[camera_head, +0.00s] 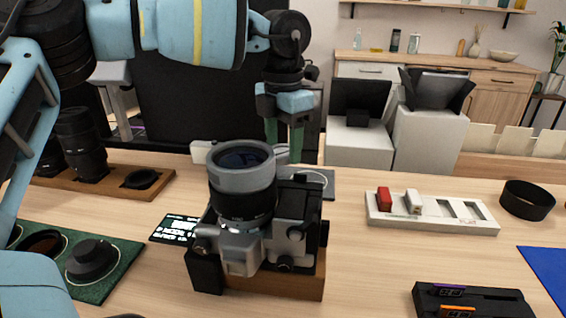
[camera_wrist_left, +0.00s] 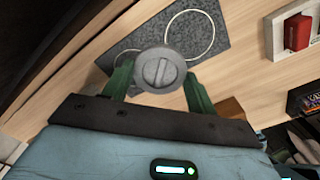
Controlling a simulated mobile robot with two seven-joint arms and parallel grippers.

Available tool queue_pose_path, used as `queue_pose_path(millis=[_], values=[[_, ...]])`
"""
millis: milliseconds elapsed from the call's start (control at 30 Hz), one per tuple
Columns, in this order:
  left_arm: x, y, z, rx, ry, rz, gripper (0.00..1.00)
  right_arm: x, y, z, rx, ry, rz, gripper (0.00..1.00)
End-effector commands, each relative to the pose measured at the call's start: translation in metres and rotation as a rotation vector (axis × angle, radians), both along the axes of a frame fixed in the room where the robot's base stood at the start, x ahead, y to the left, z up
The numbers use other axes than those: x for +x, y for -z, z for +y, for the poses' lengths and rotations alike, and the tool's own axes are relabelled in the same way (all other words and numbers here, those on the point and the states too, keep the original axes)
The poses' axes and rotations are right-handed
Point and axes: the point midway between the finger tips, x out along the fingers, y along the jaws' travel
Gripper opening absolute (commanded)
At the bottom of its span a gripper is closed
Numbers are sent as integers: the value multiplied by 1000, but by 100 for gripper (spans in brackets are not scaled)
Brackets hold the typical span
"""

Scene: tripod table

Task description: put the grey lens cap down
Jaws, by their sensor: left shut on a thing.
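The grey lens cap (camera_wrist_left: 160,69) is a round disc with a raised bar across its face. My left gripper (camera_wrist_left: 158,80) is shut on it, one green finger at each side. In the wrist view the cap is over a dark grey pad (camera_wrist_left: 211,64) with white circle outlines; I cannot tell whether it touches the pad. In the head view my left gripper (camera_head: 283,148) points down behind the camera (camera_head: 250,240), whose lens (camera_head: 243,180) faces up and hides most of the cap. The pad's right part (camera_head: 325,187) shows there too. My right gripper is not in view.
A white tray (camera_head: 440,221) with a red and a white card is to the right. A black ring (camera_head: 527,200), a black box (camera_head: 470,301) and a blue mat (camera_head: 549,270) lie farther right. At left are a green mat (camera_head: 110,283) and a wooden lens board (camera_head: 107,190).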

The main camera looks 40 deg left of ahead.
Motion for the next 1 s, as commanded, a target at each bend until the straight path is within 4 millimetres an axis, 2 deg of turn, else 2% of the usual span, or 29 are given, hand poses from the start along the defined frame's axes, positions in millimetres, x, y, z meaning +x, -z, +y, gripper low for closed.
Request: queue_pose_path(millis=[267,700,733,867,1000], values=[[-1,42,0,-1,1,4,32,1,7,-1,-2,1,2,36],[0,49,0,0,1,2,32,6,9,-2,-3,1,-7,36],[0,48,0,0,0,1,60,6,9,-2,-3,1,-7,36],[0,47,0,0,1,1,77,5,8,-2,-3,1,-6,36],[0,47,0,0,1,1,79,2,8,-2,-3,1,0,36]])
